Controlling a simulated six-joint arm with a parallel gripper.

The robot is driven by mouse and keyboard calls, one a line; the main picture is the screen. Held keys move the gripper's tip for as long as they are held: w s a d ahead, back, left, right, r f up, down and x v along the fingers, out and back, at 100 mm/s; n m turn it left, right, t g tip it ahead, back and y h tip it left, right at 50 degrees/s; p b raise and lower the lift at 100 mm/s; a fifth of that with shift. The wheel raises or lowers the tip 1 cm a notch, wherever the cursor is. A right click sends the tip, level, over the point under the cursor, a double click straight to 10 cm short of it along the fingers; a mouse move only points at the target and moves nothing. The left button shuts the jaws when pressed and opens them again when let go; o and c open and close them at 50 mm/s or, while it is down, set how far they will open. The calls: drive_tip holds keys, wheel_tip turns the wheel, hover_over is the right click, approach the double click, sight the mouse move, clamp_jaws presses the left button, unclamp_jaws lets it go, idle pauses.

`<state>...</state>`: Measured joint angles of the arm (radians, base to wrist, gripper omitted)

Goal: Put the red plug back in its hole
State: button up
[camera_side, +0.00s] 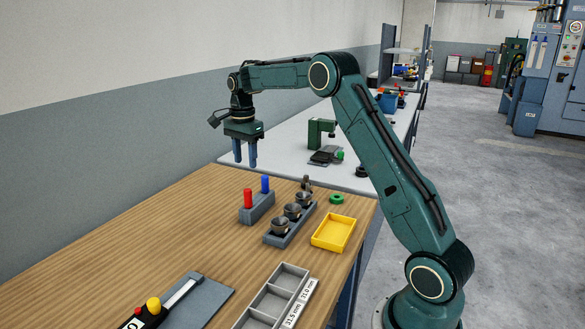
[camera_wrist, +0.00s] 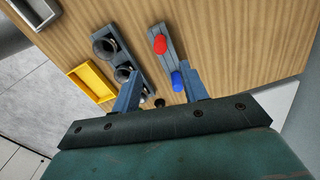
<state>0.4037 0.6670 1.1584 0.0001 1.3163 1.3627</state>
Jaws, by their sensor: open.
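The red plug (camera_side: 248,198) stands upright at the near end of a small grey block (camera_side: 257,213) on the wooden table; how deep it sits in the block I cannot tell. The blue plug (camera_side: 265,184) stands at the block's far end. In the wrist view the red plug (camera_wrist: 160,44) and the blue plug (camera_wrist: 177,82) show from above, the blue one nearer my fingers. My gripper (camera_side: 245,164) is open and empty, pointing down, above and beyond the block in the side view. Its two blue fingers (camera_wrist: 160,80) are apart and touch neither plug. No empty hole is clearly visible.
A grey rack with several dark metal cups (camera_side: 292,211) stands right of the block. Further right are a yellow tray (camera_side: 334,248) and a green ring (camera_side: 337,198). A compartment tray (camera_side: 272,300) and a tool with red and yellow knobs (camera_side: 153,305) lie nearer. The table's left part is clear.

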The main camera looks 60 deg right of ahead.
idle(0.4)
drive_tip(key=s+a+r+n+t, duration=0.3)
drive_tip(key=s+a+r+n, duration=0.8)
drive_tip(key=s+a, duration=0.35)
drive_tip(key=s+a+f+n+t, duration=0.1)
drive_tip(key=s+a+f+n, duration=0.1)
drive_tip(key=s, duration=0.7)
drive_tip(key=s+a+f+n+t, duration=0.1)
drive_tip(key=s+a+n, duration=0.4)
drive_tip(key=s, duration=0.5)
drive_tip(key=shift+a+f+n+t, duration=0.3)
drive_tip(key=shift+f+n, duration=0.45)
drive_tip(key=shift+n, duration=0.35)
